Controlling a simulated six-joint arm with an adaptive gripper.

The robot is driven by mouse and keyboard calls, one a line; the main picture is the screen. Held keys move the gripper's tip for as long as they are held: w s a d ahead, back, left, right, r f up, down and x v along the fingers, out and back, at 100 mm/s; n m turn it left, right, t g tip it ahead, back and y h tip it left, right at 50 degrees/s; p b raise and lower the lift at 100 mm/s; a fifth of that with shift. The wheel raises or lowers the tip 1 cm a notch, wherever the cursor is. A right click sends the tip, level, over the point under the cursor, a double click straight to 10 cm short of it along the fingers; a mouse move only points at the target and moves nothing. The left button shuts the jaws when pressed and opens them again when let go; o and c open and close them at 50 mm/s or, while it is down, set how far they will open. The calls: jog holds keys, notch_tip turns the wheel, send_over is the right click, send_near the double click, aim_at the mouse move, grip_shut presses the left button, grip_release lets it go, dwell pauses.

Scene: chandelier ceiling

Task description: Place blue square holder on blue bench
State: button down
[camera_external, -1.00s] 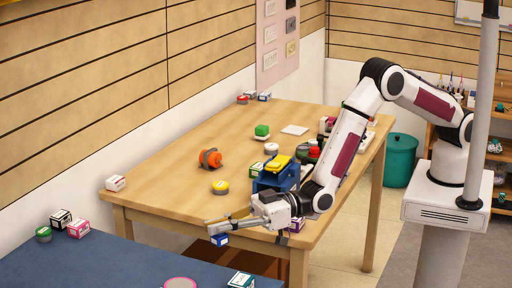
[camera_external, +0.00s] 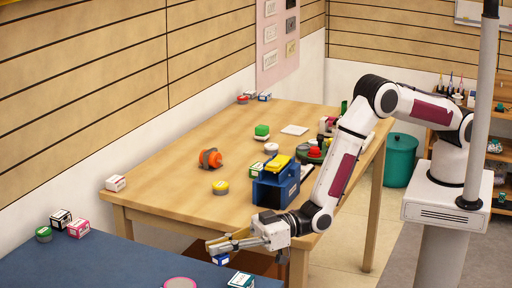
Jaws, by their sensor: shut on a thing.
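A small blue square holder (camera_external: 220,259) with a white part hangs at the tip of my gripper (camera_external: 217,248). My gripper is shut on it, and its fingers hide part of the holder. They are near the back right edge of the blue bench (camera_external: 110,265), which fills the lower left of the view. I cannot tell how high the holder is above the bench or whether it is over the top.
The wooden table (camera_external: 170,180) behind holds a blue toolbox-like thing (camera_external: 275,188).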

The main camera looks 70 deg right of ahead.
aim_at(219, 262)
jog(key=shift+f, duration=0.45)
jog(key=shift+f, duration=1.85)
jog(key=shift+f, duration=0.15)
jog(key=c, duration=2.2)
grip_release()
jog(key=shift+r, duration=0.2)
jog(key=shift+v, duration=5.95)
jog(key=shift+f, duration=0.1)
